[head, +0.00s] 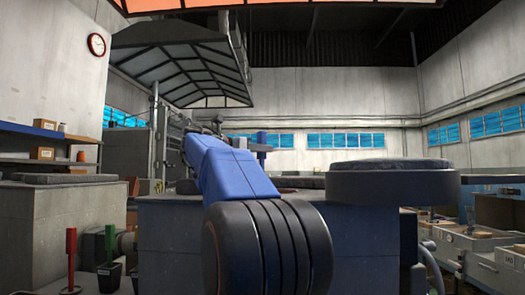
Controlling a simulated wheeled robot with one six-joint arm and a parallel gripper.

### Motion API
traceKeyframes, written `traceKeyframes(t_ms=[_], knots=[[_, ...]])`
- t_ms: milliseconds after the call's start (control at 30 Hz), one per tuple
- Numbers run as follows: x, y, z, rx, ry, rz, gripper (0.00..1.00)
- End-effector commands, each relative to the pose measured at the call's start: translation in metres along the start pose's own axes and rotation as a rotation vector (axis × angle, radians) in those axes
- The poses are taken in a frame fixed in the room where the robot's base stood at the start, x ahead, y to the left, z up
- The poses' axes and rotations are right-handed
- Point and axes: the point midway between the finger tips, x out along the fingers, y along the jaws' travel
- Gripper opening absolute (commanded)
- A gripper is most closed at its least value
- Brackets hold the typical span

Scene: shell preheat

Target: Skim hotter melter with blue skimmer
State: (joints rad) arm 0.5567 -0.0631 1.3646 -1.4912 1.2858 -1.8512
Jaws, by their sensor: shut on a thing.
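The blue skimmer shows as an upright blue handle (262,138) above the middle of the scene; its lower end is hidden. My gripper (257,147) is small and partly hidden behind my blue arm, and is shut on this handle. A large blue-grey block (165,235) stands in front of me, with a dark round top (300,182) partly behind my arm. A grey block (60,225) with a dark slab on top (65,178) stands at the left. I cannot tell which is the hotter melter; no reading or melt surface shows.
A red-handled tool (71,242) and a green-handled tool (109,240) stand in dark holders at lower left. A thick dark disc (393,182) juts out at right centre. Benches with trays (480,240) stand at right. Shelves with boxes (44,153) line the left; a hood (180,62) hangs above.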

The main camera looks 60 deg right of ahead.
Motion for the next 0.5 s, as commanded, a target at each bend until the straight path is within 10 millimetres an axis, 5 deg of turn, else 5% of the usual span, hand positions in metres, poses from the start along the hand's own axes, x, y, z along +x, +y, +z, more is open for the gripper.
traceKeyframes(t_ms=[500], knots=[[-0.017, -0.017, 0.001, 0.000, -0.001, 0.000, 0.00]])
